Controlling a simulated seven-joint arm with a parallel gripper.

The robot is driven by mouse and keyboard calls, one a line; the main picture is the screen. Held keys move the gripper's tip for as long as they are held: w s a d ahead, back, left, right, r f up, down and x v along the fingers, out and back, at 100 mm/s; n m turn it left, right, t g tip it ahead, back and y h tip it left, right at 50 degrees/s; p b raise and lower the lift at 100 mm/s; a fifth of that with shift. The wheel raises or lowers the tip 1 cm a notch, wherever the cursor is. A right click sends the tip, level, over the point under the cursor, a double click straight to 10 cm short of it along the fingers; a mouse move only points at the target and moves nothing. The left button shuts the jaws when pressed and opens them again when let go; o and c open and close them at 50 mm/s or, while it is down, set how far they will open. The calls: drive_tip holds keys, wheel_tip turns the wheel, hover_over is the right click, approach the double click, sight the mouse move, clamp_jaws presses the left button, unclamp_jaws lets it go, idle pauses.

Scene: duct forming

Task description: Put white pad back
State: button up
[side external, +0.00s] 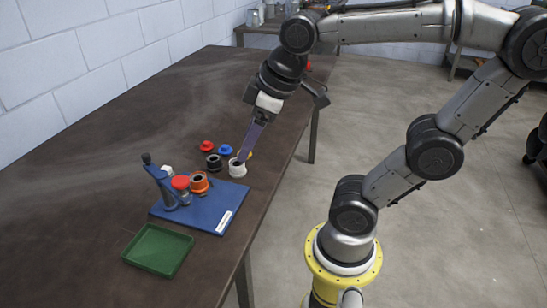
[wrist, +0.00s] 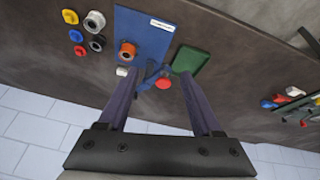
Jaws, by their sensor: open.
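A small white piece (side external: 167,170), likely the white pad, lies by the wall-side edge of the blue board (side external: 217,210). It also shows in the wrist view (wrist: 121,71), just outside the left finger. On the board stand a lever device (side external: 160,178) with a red round top (side external: 181,182) and an orange ring (side external: 199,183). A white ring (side external: 237,169) stands beyond the board. My gripper (side external: 243,158) is open and empty, pointing down. Its fingers overlap the white ring in the side view, but the wrist view shows that ring apart from them. The wrist-view fingertips (wrist: 159,74) straddle the red top in the picture.
Black (side external: 214,162), red (side external: 206,146), blue (side external: 225,150) and yellow (wrist: 70,17) pieces cluster near the white ring. A green tray (side external: 158,250) lies at the near end of the board. The brick wall (side external: 90,60) bounds the table.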

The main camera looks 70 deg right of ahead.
drive_tip(key=s+f, duration=0.1)
drive_tip(key=s+f+m, duration=0.1)
drive_tip(key=s, duration=0.1)
drive_tip(key=s+f+m, duration=0.1)
drive_tip(key=s, duration=0.1)
drive_tip(key=shift+a+f+t, duration=0.1)
drive_tip(key=shift+a+t, duration=0.2)
drive_tip(key=shift+t, duration=0.1)
